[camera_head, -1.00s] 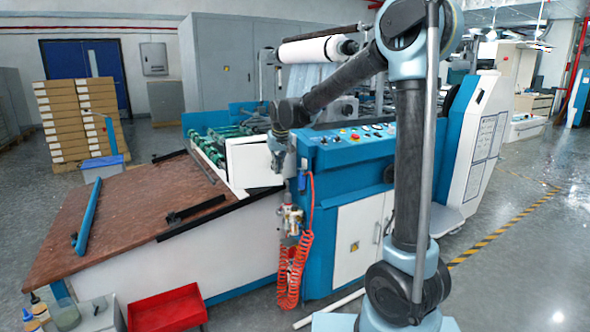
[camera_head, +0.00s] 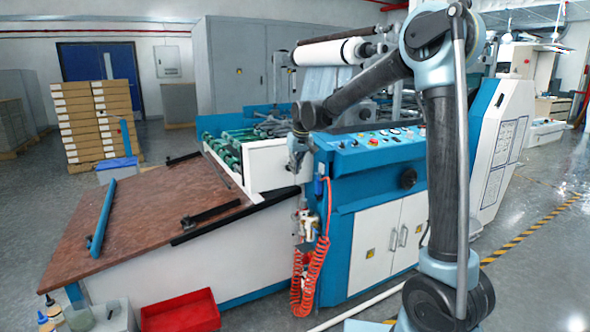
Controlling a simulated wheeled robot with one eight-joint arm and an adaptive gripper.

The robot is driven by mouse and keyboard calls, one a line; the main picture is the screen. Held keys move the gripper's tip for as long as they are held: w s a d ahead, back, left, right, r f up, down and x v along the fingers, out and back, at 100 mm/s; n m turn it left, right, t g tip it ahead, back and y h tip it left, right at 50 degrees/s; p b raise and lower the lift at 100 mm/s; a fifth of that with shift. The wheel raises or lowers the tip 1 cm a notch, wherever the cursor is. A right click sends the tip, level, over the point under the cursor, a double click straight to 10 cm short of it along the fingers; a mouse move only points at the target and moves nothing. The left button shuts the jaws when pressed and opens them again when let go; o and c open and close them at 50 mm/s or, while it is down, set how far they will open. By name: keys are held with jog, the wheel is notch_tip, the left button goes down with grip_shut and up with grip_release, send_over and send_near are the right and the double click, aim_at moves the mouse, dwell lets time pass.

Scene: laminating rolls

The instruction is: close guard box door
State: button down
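My gripper (camera_head: 297,156) hangs at the end of my arm, pointing down, at the left end of the blue control console. It is in front of the right end of a white upright panel (camera_head: 266,168) beside the green rollers. This panel looks like the guard box door, but I cannot be sure. Whether it stands open or shut is unclear. The gripper overlaps the panel's right edge in the picture; I cannot tell whether they touch. Its fingers are too small and dark to show whether they are open or shut.
The blue console (camera_head: 355,143) carries buttons; white cabinet doors (camera_head: 392,236) below it look shut. A red coiled hose (camera_head: 308,275) hangs below my gripper. A brown sloping table (camera_head: 150,215) lies left. A red tray (camera_head: 180,312) is on the floor. Open floor lies right.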

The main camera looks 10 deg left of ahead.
jog(key=s+d+r, duration=0.6)
jog(key=r, duration=0.3)
jog(key=s+d+f+m, duration=0.15)
jog(key=s+d, duration=0.25)
jog(key=d, duration=0.9)
jog(key=s+d+f+m+h, duration=0.2)
jog(key=s+d+f, duration=0.2)
jog(key=s+d, duration=0.7)
jog(key=s+d+f+m+g, duration=0.1)
jog(key=s+d+f+m, duration=0.2)
jog(key=s+d+f, duration=1.1)
jog(key=shift+s+f+m+h, duration=0.35)
jog(key=shift+s+f, duration=0.5)
jog(key=shift+s, duration=0.4)
